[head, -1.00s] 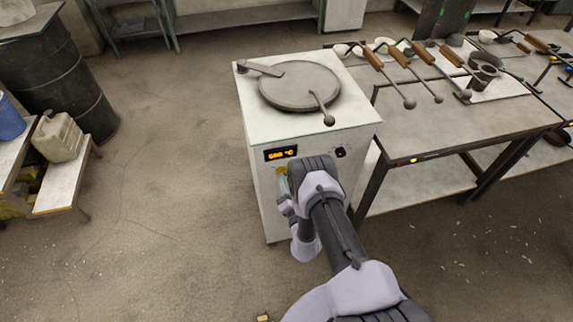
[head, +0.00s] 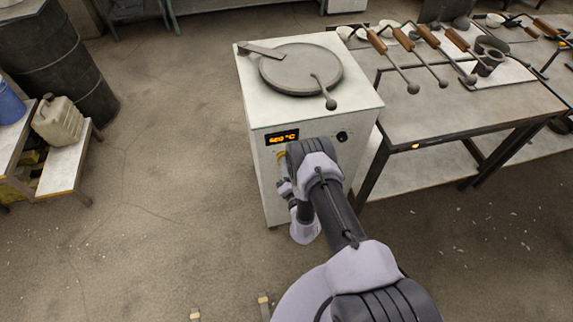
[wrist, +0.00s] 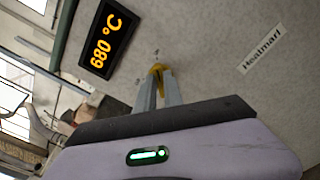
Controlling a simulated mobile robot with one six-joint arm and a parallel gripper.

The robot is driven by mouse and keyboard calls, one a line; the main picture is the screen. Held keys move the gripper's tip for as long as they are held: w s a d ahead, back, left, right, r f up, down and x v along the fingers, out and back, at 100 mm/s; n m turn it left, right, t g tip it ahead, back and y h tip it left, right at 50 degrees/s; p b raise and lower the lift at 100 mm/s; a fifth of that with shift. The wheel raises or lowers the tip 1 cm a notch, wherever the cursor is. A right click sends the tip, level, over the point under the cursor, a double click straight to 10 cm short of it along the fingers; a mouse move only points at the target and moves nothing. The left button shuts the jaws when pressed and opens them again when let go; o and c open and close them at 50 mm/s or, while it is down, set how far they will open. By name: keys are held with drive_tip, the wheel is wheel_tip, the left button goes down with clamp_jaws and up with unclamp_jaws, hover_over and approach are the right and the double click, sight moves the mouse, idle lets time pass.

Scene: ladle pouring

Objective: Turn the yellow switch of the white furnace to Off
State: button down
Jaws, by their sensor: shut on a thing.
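The white furnace (head: 262,178) stands in the middle of the head view, with a round grey lid (head: 290,72) on top. Its front display (head: 282,138) is lit orange and reads 680 °C in the wrist view (wrist: 108,40). The yellow switch (wrist: 157,70) is on the front panel below the display; in the head view a little yellow (head: 281,157) shows beside my arm. My gripper (wrist: 159,82) is at the panel, its two fingers shut on the yellow switch. The fingers hide most of the switch, and its exact setting cannot be read.
A black knob (head: 342,137) is on the furnace front, right of the display. A metal table (head: 440,110) with several wooden-handled ladles (head: 390,55) stands close on the right. The floor (head: 150,210) left of the furnace is clear.

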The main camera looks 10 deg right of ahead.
drive_tip(key=shift+w+a+r+n+b, duration=0.15)
drive_tip(key=shift+n+b, duration=0.1)
drive_tip(key=shift+n, duration=2.6)
drive_tip(key=shift+s+a+n+b, duration=0.1)
drive_tip(key=shift+n+b, duration=0.15)
drive_tip(key=shift+n, duration=2.65)
drive_tip(key=shift+w+a+r+n+b, duration=0.15)
drive_tip(key=shift+n+b, duration=0.1)
drive_tip(key=shift+n, duration=2.6)
drive_tip(key=shift+f+n, duration=0.1)
drive_tip(key=shift+n, duration=0.2)
drive_tip(key=c, duration=1.5)
unclamp_jaws()
drive_tip(key=shift+o, duration=0.2)
drive_tip(key=shift+f, duration=0.1)
drive_tip(key=shift+s+f, duration=0.1)
